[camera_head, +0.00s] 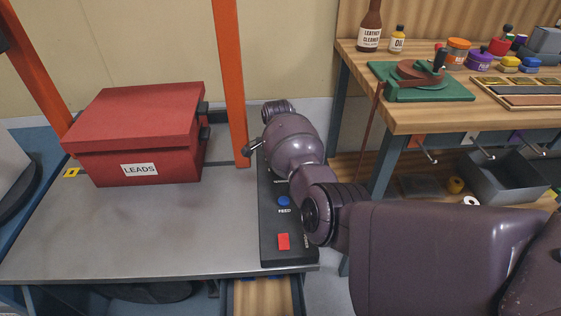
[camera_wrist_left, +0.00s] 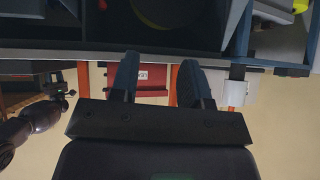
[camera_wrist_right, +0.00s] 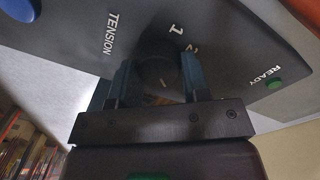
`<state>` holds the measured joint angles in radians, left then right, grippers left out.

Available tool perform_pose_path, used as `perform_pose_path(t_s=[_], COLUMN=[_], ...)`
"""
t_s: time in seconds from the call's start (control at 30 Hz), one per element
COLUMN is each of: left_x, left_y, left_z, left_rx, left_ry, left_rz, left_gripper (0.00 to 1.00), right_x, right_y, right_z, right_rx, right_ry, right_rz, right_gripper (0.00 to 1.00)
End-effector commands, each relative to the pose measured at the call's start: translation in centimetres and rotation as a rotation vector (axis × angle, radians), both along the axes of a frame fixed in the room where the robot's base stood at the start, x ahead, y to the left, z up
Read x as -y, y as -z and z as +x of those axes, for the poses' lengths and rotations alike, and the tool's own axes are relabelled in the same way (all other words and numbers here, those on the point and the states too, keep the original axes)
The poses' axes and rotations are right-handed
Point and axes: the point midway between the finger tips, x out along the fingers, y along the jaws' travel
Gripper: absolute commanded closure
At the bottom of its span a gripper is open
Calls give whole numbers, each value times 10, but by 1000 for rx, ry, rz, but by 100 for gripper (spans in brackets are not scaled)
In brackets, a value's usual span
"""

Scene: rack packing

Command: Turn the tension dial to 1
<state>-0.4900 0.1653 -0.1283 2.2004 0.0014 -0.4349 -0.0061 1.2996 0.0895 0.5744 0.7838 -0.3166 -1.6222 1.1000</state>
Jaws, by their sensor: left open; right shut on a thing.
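The tension dial (camera_wrist_right: 158,72) is a dark round knob on the black control panel (camera_wrist_right: 225,50), with a short pale mark on it. My right gripper (camera_wrist_right: 155,78) is shut on the dial, one finger on each side. The printed numbers 1 and 2 show just beyond the dial, and the word TENSION is to its left. I cannot tell exactly which number the mark points at. In the head view my right arm hides the dial. My left gripper (camera_wrist_left: 158,75) is open and empty, away from the panel; it is not in the head view.
The panel also bears a blue FEED button (camera_head: 284,201), a red button (camera_head: 283,241) and a green READY light (camera_wrist_right: 275,84). A red LEADS box (camera_head: 145,135) stands left of an orange post (camera_head: 232,80). A wooden workbench (camera_head: 410,115) with bottles and tools is at right.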

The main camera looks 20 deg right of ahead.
Motion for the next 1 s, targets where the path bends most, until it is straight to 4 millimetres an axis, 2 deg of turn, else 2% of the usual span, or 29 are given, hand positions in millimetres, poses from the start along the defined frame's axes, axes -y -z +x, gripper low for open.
perform_pose_path(t_s=[0.27, 1.0], left_x=[-1, 0], left_y=[-5, -19], left_z=[1, 1], left_rx=[4, 26], left_ry=[-6, -12], left_rz=[-5, -8], left_gripper=[57, 57], right_x=[0, -2], right_y=[-3, -1], right_z=[0, 0], right_rx=[1, -3], right_ry=[-184, -885], right_rz=[-2, -2], right_gripper=[81, 81])
